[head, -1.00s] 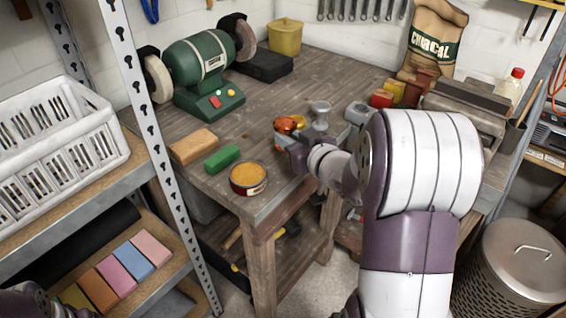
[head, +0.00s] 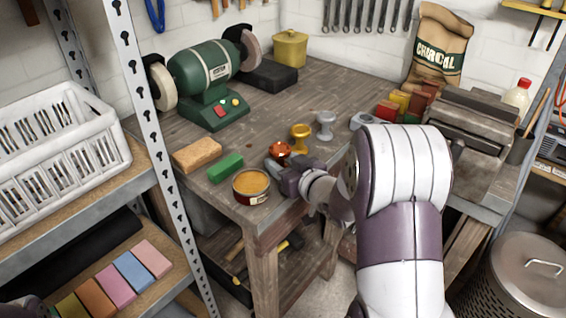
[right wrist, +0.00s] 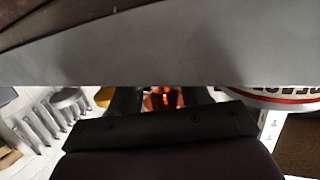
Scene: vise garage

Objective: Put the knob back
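A copper-red knob (head: 280,149) is at my right gripper (head: 275,164), near the front edge of the workbench. In the right wrist view the reddish knob (right wrist: 162,98) fills the gap between the two dark fingers. It moves along with the gripper, so the gripper looks shut on it. Whether it touches the bench is unclear. A gold knob (head: 300,136) and a silver knob (head: 326,124) stand upright behind it. The right wrist view also shows the silver one (right wrist: 68,98) and part of the gold one (right wrist: 103,97).
An open tin (head: 251,186) stands left of my right gripper, with a green block (head: 225,168) and a tan block (head: 197,154) beyond. A bench grinder (head: 205,80) stands behind. A vise (head: 470,120) is at right. The bench's middle is clear.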

